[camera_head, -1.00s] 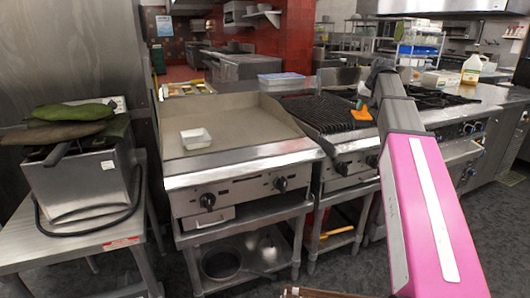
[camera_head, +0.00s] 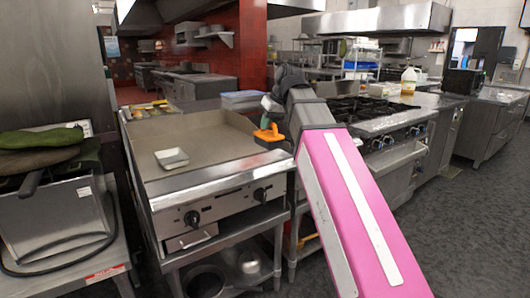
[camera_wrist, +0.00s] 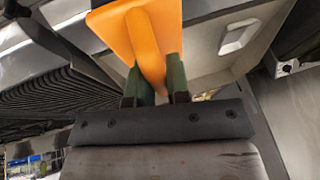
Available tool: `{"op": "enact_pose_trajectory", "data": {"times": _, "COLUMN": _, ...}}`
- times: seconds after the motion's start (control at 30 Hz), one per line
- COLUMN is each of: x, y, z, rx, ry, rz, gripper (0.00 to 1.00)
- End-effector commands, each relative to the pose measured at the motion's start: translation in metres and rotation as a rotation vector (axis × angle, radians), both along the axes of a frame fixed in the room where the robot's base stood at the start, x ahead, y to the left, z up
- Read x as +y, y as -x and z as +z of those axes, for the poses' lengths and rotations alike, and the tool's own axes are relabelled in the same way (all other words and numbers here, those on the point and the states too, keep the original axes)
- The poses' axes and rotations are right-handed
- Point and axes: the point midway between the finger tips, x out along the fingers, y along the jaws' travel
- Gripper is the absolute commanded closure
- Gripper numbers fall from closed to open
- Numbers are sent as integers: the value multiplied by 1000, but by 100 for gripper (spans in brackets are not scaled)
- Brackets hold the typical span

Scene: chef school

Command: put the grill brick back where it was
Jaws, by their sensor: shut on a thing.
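The grill brick (camera_head: 268,134), seen as an orange block with an orange handle, is in my gripper (camera_head: 274,112) near the right side of the flat griddle (camera_head: 203,135). In the wrist view the green fingers of my gripper (camera_wrist: 161,78) are shut on the handle of the orange grill brick (camera_wrist: 112,30). It looks held above the cooking surfaces; I cannot tell its exact height. My pink arm hides most of the char grill beside the griddle; its dark grates (camera_wrist: 50,95) show in the wrist view.
A small white dish (camera_head: 172,158) sits on the griddle. A fryer with green mitts (camera_head: 45,145) stands at left. A burner range (camera_head: 365,108) and a counter with a jug (camera_head: 408,80) lie to the right. A blue-white container (camera_head: 240,99) is behind the griddle. Floor at right is clear.

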Motion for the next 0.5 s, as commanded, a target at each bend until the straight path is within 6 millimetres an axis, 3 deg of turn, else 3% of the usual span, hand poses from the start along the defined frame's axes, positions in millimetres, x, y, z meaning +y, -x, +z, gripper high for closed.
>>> {"op": "enact_pose_trajectory", "data": {"times": 0.3, "x": 8, "y": -66, "z": -36, "rx": 1, "ry": 1, "rz": -3, "gripper": 100}}
{"op": "enact_pose_trajectory", "data": {"times": 0.5, "x": 11, "y": -96, "z": -55, "rx": 1, "ry": 0, "rz": -4, "gripper": 100}}
